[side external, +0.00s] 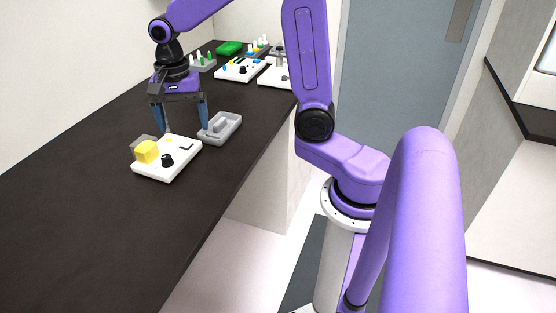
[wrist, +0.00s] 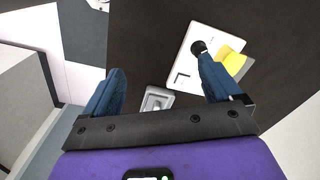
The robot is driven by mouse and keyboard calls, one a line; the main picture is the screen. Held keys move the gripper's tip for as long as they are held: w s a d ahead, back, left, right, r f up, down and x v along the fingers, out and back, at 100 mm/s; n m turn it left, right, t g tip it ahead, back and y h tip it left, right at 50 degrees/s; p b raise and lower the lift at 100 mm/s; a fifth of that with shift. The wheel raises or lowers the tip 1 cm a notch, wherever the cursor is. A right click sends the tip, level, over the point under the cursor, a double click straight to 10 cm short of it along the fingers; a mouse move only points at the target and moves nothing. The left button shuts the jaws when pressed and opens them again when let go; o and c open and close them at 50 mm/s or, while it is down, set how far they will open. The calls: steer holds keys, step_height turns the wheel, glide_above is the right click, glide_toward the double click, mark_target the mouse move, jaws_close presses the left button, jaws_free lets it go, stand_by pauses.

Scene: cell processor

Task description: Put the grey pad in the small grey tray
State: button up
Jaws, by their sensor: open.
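The small grey tray (side external: 223,138) sits on the dark counter beside a white device (side external: 168,172). A lighter grey raised shape (side external: 216,127) shows inside the tray; I cannot tell whether it is the grey pad or part of the tray. The tray also shows in the wrist view (wrist: 146,103), low and between my fingers, partly cut off by the gripper body. My gripper (side external: 185,129) is open with its blue fingers pointing down, above the gap between the device and tray.
The white device carries a yellow block (side external: 147,152), a black knob (side external: 167,160) and a grey translucent part behind the block. More white devices (side external: 240,68), racks and a green box (side external: 229,48) stand farther back. The counter's near-left area is clear.

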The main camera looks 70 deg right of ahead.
steer(key=s+a+f+n, duration=0.1)
steer(key=s+a+n, duration=0.1)
steer(key=s+n, duration=1)
steer(key=s+a+f+n, duration=0.1)
steer(key=s+a+n, duration=0.1)
steer(key=s+n, duration=1)
steer(key=shift+s+n, duration=0.25)
steer(key=shift+n, duration=0.35)
